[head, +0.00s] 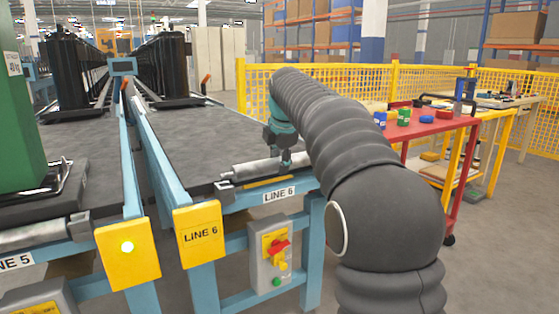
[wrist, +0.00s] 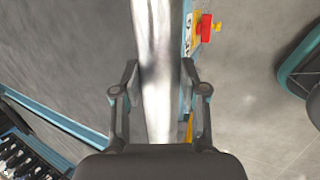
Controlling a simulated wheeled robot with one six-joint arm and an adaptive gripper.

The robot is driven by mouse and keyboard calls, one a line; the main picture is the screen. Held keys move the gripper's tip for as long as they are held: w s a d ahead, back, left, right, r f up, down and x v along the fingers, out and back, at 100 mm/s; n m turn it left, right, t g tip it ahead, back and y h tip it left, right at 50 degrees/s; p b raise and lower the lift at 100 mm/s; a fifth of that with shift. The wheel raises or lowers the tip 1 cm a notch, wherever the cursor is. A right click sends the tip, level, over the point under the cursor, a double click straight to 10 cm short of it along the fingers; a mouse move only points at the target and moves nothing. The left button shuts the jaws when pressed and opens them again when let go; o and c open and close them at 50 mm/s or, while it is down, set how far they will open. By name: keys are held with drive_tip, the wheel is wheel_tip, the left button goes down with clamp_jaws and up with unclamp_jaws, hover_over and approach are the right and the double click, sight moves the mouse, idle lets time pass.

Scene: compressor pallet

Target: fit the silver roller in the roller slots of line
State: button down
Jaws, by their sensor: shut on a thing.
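The silver roller (head: 252,169) lies level across the front end of line 6 (head: 277,197) in the head view. In the wrist view the roller (wrist: 157,50) runs lengthwise between the two fingers. My gripper (head: 286,160) reaches down over the roller's right part and is shut on it; the gripper also shows in the wrist view (wrist: 160,82). A grey slot bracket (head: 224,187) is at the roller's left end. I cannot tell whether the roller rests in it. The right slot and the roller's right end are hidden behind my arm.
Line 5 (head: 20,262) with a green machine (head: 20,130) stands to the left. A control box with a red switch (head: 274,250) hangs below line 6. A red table (head: 440,124) with small items and a yellow fence (head: 350,85) are to the right.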

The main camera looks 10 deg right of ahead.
drive_tip(key=shift+f+b, duration=1.25)
drive_tip(key=shift+f, duration=0.6)
drive_tip(key=c, duration=0.5)
unclamp_jaws()
drive_tip(key=shift+c, duration=0.2)
drive_tip(key=v, duration=1.2)
